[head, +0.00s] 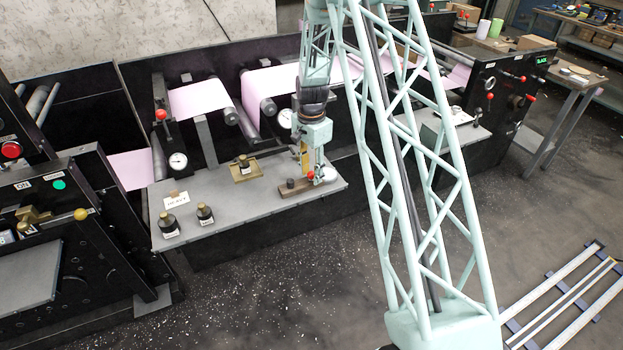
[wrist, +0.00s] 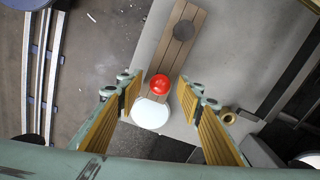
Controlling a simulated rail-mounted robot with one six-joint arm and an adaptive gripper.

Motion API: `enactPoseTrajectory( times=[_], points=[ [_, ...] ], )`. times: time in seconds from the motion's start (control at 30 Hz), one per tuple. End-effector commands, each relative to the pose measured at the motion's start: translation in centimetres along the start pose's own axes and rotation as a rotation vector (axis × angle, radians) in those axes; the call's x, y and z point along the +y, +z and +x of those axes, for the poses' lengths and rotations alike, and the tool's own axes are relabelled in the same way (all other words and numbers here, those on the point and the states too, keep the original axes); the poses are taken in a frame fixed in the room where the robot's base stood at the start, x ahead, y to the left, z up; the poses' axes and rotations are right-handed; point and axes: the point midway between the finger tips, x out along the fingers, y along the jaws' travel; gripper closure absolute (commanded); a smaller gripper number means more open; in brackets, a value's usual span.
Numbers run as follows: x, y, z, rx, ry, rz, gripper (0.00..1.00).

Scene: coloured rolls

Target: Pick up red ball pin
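The red ball pin (wrist: 159,84) shows its round red top in the wrist view, at one end of a brown wooden strip (wrist: 178,52). In the head view the red ball (head: 310,175) sits on the grey table, just below my gripper (head: 308,162). My gripper is open in the wrist view (wrist: 158,97), with yellow-padded fingers apart on the left and right of the ball. The ball appears between the fingertips, with visible gaps on both sides. The pin's shaft is hidden under the ball. A white round disc (wrist: 150,114) is beside the ball.
A dark round knob (head: 291,183) stands on the strip. A brass tray (head: 245,172) lies to the left. Two black weights (head: 169,225) (head: 205,215) and a label card (head: 175,200) are at the table's left end. Rollers with pink sheet (head: 200,98) rise behind.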

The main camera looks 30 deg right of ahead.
Motion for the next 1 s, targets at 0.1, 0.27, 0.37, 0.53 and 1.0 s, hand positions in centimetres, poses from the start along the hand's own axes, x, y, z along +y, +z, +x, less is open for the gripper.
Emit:
enactPoseTrajectory(
  times=[0.1, 0.27, 0.37, 0.53, 1.0],
  points=[
    [0.00, 0.00, 0.09, 0.000, 0.000, 0.000, 0.66],
    [0.00, 0.00, 0.07, 0.000, 0.000, 0.000, 0.66],
    [0.00, 0.01, 0.08, 0.000, 0.000, 0.000, 0.66],
    [0.00, 0.01, 0.08, 0.000, 0.000, 0.000, 0.66],
    [0.00, 0.00, 0.07, 0.000, 0.000, 0.000, 0.93]
  ],
)
